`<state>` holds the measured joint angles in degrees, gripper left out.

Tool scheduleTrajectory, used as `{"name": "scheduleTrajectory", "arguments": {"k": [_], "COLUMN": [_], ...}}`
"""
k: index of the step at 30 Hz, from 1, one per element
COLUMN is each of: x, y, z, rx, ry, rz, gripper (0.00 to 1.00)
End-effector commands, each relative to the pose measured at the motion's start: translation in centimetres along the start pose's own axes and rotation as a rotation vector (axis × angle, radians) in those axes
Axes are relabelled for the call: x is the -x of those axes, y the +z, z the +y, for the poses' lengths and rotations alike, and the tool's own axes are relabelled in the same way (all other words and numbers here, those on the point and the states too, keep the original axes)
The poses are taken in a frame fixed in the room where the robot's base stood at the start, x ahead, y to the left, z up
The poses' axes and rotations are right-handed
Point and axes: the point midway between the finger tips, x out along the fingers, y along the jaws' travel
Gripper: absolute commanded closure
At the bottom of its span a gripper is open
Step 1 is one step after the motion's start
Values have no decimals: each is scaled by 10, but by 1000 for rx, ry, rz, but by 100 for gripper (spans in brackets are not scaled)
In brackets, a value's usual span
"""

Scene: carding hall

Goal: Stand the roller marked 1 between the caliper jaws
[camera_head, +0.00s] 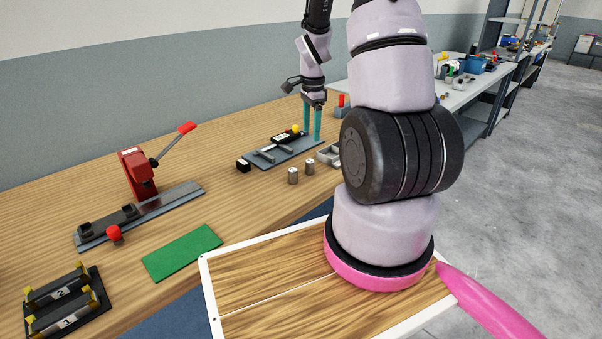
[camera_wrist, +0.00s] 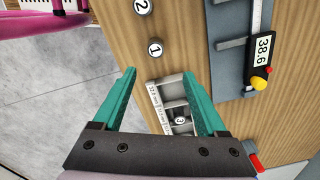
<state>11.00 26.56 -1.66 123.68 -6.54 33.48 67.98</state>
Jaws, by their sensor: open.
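The roller marked 1 (camera_wrist: 156,47) stands upright on the bench, a short metal cylinder with its number on top. In the head view it seems to be the right one of two rollers (camera_head: 310,167). The roller marked 2 (camera_wrist: 142,7) stands beside it. The caliper (camera_wrist: 263,48) reads 38.6 and lies on a grey plate (camera_head: 300,151); its visible jaw (camera_wrist: 232,44) points toward the rollers, and I see no roller between the jaws. My gripper (camera_wrist: 159,74), with teal fingers, is open and empty above the bench; it also shows in the head view (camera_head: 312,124).
A grey compartment tray (camera_wrist: 158,97) with labels holds a roller marked 3 (camera_wrist: 180,120), below my fingers in the wrist view. A red lever press (camera_head: 138,172), a green mat (camera_head: 182,252) and a black rack (camera_head: 68,310) marked 1 and 2 are further left on the bench.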

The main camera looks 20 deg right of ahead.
Motion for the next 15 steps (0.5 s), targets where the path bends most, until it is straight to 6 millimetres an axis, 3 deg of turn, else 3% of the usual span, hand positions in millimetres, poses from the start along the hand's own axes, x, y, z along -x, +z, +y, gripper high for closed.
{"name": "scheduleTrajectory", "arguments": {"k": [15], "x": [-67], "y": [-3], "z": [2], "rx": [-32], "ry": [18], "rz": [1], "gripper": [25]}}
